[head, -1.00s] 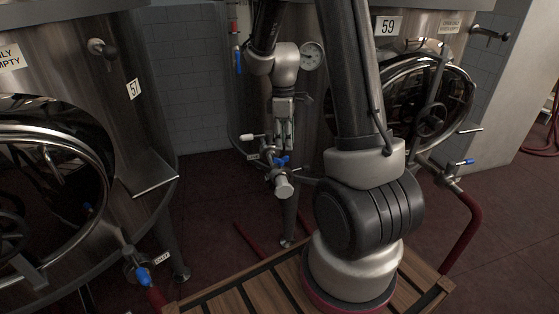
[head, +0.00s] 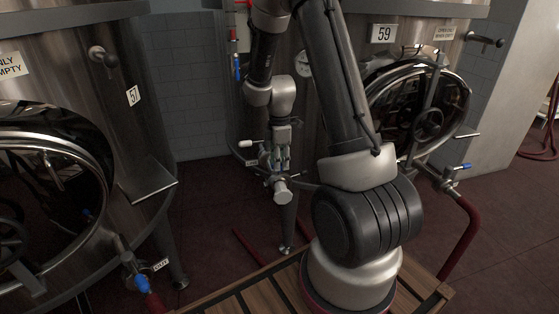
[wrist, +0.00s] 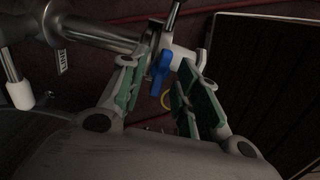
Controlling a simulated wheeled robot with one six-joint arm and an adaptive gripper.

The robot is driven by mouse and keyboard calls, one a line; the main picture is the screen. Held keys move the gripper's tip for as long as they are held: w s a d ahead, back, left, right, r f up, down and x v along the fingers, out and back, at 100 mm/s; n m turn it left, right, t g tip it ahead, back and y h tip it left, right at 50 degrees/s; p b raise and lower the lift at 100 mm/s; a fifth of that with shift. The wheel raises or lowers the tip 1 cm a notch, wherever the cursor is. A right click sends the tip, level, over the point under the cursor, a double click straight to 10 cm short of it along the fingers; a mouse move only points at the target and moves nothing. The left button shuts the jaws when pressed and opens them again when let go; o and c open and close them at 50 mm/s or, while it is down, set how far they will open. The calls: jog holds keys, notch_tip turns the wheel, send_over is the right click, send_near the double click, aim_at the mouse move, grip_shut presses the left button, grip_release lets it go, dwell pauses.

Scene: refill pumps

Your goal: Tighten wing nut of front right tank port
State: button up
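A blue wing nut (wrist: 160,70) sits on a metal clamp at the port of the middle tank, in the wrist view. My gripper (wrist: 162,60) is open, with its green-padded fingers on either side of the wing nut. Gaps show between the nut and both pads. In the head view my gripper (head: 276,160) points down at the metal port (head: 280,185), and its fingers largely hide the wing nut there.
A steel pipe (wrist: 105,30) and a white-tipped lever (wrist: 18,95) lie left of the gripper. Other blue-handled fittings are at the right (head: 465,167) and lower left (head: 141,284). A wooden slatted platform (head: 225,298) is below. Dark red floor is open between the tanks.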

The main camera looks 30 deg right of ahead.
grip_shut()
